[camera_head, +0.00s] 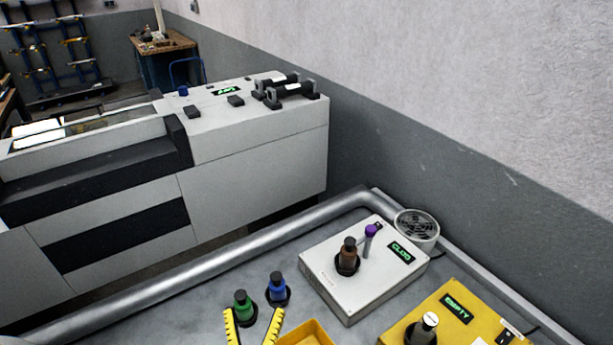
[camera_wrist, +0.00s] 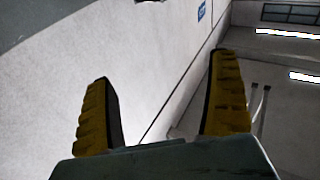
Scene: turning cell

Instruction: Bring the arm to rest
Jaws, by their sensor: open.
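My gripper (camera_head: 254,312) shows at the bottom edge of the head view as two yellow fingers spread apart, with nothing seen between them. In the wrist view my gripper (camera_wrist: 162,66) is open and empty, with its two yellow ribbed fingers well apart. In the head view the fingers appear just in front of a green knobbed piece (camera_head: 243,306). I cannot tell the gap between them. Most of my arm is out of view.
A blue knobbed piece (camera_head: 277,288), a white box (camera_head: 345,305) with a brown piece (camera_head: 348,255), a yellow box (camera_head: 470,328) and a yellow tray (camera_head: 306,334) crowd the table. A metal rail (camera_head: 200,268) edges it. A large white machine (camera_head: 255,165) stands behind.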

